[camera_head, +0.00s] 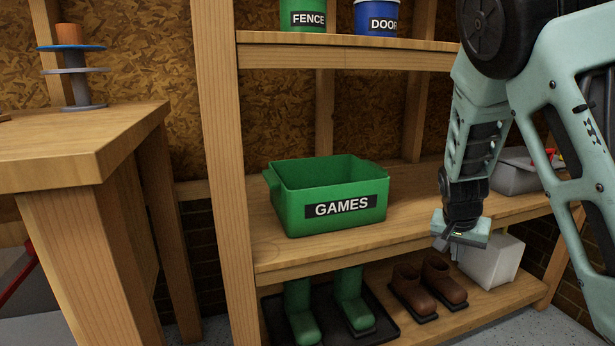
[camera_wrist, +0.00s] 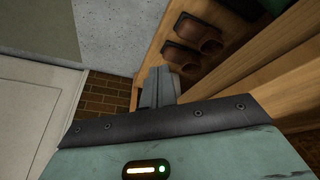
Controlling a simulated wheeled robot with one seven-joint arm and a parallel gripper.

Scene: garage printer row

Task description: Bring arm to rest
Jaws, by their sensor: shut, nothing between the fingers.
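My gripper (camera_head: 446,245) hangs at the end of my pale green arm at the right of the head view, in front of the shelf unit. Its fingers are shut with nothing between them. In the wrist view the shut fingers (camera_wrist: 160,86) point away from the camera, with brown boots beyond them. The gripper overlaps the middle shelf's front edge in the head view. I cannot tell how far it is from the shelf.
A green GAMES bin (camera_head: 330,196) stands on the middle shelf. A white box (camera_head: 497,262), brown boots (camera_head: 430,284) and green boots (camera_head: 350,300) are below. A workbench (camera_head: 75,150) with a spool stand (camera_head: 75,75) is at left. A grey bin (camera_head: 515,172) sits behind my arm.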

